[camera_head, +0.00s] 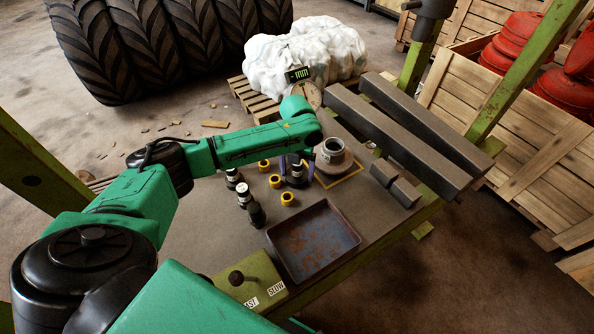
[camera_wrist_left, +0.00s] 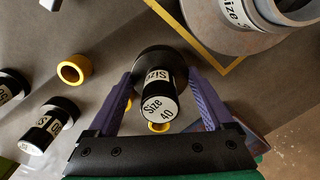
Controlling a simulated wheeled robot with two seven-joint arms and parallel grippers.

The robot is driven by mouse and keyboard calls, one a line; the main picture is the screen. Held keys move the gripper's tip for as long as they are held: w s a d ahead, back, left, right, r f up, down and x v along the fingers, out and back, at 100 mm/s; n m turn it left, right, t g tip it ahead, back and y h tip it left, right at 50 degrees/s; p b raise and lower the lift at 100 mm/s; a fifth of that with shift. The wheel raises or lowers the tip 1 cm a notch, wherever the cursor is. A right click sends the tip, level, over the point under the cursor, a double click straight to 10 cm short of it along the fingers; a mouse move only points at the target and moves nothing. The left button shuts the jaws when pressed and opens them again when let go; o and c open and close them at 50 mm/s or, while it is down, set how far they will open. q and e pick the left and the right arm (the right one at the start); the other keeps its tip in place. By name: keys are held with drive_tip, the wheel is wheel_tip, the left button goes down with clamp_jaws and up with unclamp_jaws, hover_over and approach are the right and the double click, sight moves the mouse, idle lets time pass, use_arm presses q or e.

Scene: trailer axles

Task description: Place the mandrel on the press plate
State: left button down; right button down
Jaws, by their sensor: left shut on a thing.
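My left gripper (camera_head: 296,172) is shut on a black and white mandrel labelled "Size 40" (camera_wrist_left: 158,95), its purple fingers on either side of the mandrel's wide black end. The mandrel also shows in the head view (camera_head: 297,180), partly hidden by the fingers and arm. I cannot tell whether it touches the bench. Just right of it, a grey hub-like part (camera_head: 333,151) stands on a plate bordered by a yellow square outline (camera_head: 353,177), which I take as the press plate. In the wrist view the hub (camera_wrist_left: 262,12) is at upper right. My right gripper is not in view.
Several yellow rings (camera_head: 287,198) and other mandrels (camera_head: 243,193) stand left of the gripper. A rusty tray (camera_head: 313,241) lies in front.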

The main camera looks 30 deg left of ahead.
use_arm(q)
unclamp_jaws()
drive_tip(key=shift+f, duration=0.1)
wheel_tip(320, 180, up, 12)
drive_tip(key=shift+r, duration=0.2)
